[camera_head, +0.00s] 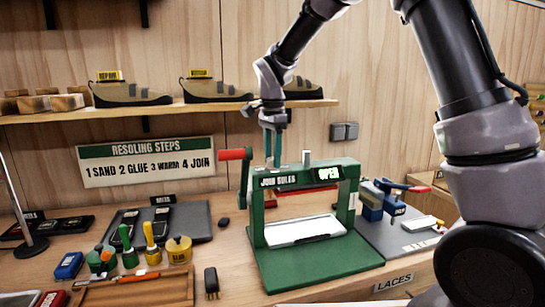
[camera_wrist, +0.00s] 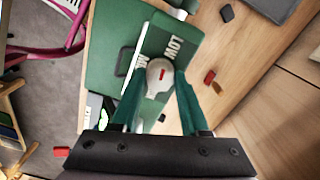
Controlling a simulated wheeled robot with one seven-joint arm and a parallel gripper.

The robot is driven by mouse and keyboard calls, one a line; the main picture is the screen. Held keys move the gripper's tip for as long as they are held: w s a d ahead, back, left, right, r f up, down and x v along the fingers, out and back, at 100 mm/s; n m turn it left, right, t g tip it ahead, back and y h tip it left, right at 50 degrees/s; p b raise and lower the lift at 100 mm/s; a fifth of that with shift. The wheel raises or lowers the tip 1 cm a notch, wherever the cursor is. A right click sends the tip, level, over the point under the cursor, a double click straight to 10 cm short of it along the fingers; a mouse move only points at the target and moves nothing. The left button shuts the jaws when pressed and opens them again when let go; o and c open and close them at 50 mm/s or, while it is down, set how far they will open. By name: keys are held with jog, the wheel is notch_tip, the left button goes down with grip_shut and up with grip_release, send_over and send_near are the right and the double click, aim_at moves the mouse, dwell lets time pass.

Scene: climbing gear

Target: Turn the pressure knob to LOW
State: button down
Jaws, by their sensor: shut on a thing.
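The pressure knob (camera_wrist: 156,84) is a pale grey knob with a red mark, on top of the green press. My gripper (camera_wrist: 162,76) has its teal fingers shut on it, one on each side. A second label beside the left finger is partly covered and not fully readable. In the head view my gripper (camera_head: 273,160) points down onto the left part of the press top. The green press (camera_head: 345,172) has a "JOIN SOLES" sign and a display reading OPEN (camera_head: 328,173).
A red-handled lever (camera_head: 236,154) stands at the press's left, close to my gripper. A white plate (camera_head: 303,229) lies inside the press. Glue bottles and brushes (camera_head: 150,245) stand on the bench at left. A shelf with shoes (camera_head: 215,90) is behind my gripper.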

aim_at(272, 158)
jog(key=shift+m, duration=1.7)
jog(key=shift+c, duration=2.1)
grip_release()
notch_tip(272, 158, up, 11)
